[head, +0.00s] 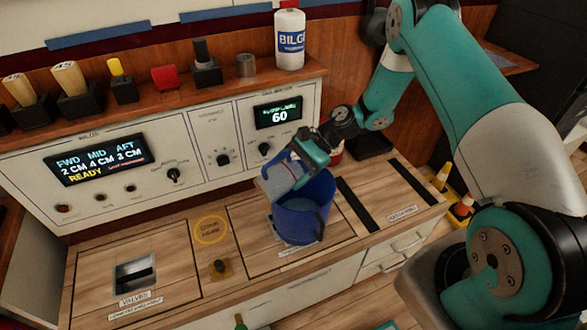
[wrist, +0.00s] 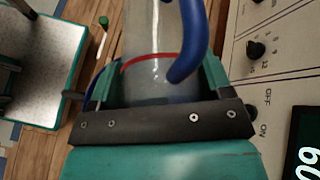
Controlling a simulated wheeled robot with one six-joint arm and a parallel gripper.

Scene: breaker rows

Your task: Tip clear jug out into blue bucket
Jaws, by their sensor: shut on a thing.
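The clear jug (head: 277,181) is tilted over the blue bucket (head: 301,217), its lower end inside or above the bucket's mouth. In the wrist view the jug (wrist: 150,75) shows a red line around it and a blue handle (wrist: 190,45). My gripper (head: 306,152) is shut on the jug, above the bucket's back rim. The bucket stands upright on the wooden counter and has greyish contents inside. I cannot tell whether liquid is flowing from the jug.
A panel display (head: 278,113) reads 60 behind the bucket. A white bottle (head: 289,40) labelled BILGE stands on the shelf (head: 225,88) with several small items. A square opening (head: 135,272) is in the counter at left. Dark strips (head: 356,204) lie right of the bucket.

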